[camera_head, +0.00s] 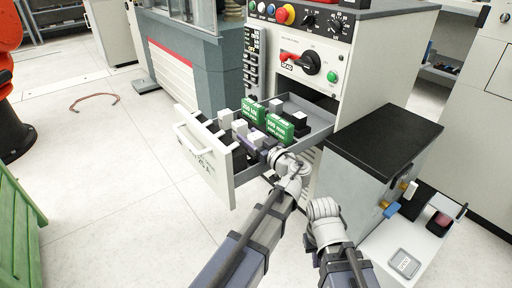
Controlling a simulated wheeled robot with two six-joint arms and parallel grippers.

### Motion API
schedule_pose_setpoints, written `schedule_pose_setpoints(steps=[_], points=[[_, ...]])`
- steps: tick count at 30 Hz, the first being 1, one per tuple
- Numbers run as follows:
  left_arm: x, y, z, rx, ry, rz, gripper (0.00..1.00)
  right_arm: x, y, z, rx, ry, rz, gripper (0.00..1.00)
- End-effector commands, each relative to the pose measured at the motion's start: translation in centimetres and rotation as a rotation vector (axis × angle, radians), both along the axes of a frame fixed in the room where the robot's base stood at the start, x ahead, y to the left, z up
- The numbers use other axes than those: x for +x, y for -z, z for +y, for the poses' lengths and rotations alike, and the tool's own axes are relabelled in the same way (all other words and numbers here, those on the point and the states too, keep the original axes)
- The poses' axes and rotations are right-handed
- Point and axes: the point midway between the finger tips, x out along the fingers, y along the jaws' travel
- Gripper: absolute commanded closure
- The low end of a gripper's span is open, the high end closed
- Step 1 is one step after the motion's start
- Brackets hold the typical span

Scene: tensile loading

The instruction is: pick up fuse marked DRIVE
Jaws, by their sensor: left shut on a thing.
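An open drawer (208,172) holds white-capped blocks (225,118) and two green boxes (253,110) with white print. The word DRIVE is not readable on anything in it. My left gripper (260,143) reaches into the drawer's near side, in front of the green boxes. It is shut on a small block with a white top (256,137), most of which the gripper hides; I take it to be a fuse, but its marking cannot be read. My right arm ends in a pale wrist in front of the cabinet, and its gripper fingers do not show.
The cabinet (346,98) carries a red-handled switch (300,60) above the drawer. A black-topped unit (388,137) stands close to the right of my arms. A white tray (402,240) with a grey labelled plate (404,263) is at lower right. Open floor lies left.

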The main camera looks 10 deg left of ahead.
Motion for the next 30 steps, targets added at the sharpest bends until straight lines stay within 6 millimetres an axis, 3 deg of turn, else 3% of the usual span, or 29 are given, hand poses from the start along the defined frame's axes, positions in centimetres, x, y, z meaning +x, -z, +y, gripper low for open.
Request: schedule_pose_setpoints(steps=[11,16,30], points=[[0.0,-0.2,0.0,0.0,0.0,0.0,1.0,0.0,-0.2,0.0,0.0,0.0,0.0,1.0],[0.0,-1.1,0.0,0.0,0.0,0.0,1.0,0.0,-1.1,0.0,0.0,-0.002,0.0,1.0],[0.0,-7.8,0.0,0.0,0.0,0.0,1.0,0.0,-7.8,-0.1,-0.004,-0.004,0.001,1.0]])
